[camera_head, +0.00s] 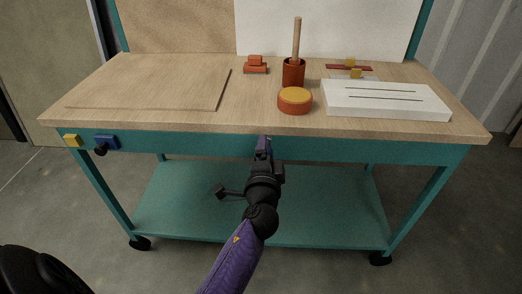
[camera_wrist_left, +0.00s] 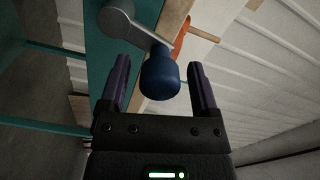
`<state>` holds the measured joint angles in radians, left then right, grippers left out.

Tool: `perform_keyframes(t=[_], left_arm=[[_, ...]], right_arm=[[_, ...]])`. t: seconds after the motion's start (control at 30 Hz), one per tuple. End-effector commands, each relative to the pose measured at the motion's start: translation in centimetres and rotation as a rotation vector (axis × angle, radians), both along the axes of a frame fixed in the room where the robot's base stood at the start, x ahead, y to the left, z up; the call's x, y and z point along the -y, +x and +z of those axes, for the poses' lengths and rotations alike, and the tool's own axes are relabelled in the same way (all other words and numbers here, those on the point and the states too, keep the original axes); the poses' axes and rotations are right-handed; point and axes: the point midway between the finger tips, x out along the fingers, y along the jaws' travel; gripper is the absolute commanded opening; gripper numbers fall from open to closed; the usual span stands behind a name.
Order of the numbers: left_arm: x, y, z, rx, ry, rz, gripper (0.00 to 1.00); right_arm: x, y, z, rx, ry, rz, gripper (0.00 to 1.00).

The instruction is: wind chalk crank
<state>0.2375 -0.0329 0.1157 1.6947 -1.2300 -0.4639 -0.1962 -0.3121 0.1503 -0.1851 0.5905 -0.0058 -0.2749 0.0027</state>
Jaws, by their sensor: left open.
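The crank shows in the left wrist view as a grey metal arm (camera_wrist_left: 122,20) on the teal front panel, with a dark blue knob (camera_wrist_left: 160,76) at its end. My left gripper (camera_head: 263,143) is at the middle of the bench's front edge in the head view, where it hides the crank. In the left wrist view my left gripper (camera_wrist_left: 160,70) is open, its purple fingers on either side of the knob. Gaps show between the knob and both fingers. My right gripper is not in view.
The wooden-topped teal bench (camera_head: 150,80) carries a round orange tub (camera_head: 295,100), a red cup (camera_head: 293,73) with a wooden stick, and a white slotted block (camera_head: 385,99). A blue fitting with a black knob (camera_head: 101,150) is on the front left. The lower shelf (camera_head: 320,210) is bare.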

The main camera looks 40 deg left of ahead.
Motion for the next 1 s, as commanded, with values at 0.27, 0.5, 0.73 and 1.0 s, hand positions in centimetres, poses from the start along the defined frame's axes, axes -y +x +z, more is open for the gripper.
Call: perform_keyframes(t=[0.27,0.5,0.73,1.0], left_arm=[[0.0,-0.1,0.0,-0.001,-0.001,0.0,0.79],[1.3,-2.2,-0.1,-0.001,-0.002,0.001,0.79],[2.5,-4.0,-0.1,-0.001,-0.002,0.0,0.79],[2.6,-4.3,-0.1,-0.001,-0.001,0.001,0.79]], right_arm=[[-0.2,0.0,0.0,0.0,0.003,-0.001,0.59],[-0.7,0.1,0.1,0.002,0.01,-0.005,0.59],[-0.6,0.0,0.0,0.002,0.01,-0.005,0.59],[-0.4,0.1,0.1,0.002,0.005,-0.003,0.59]])
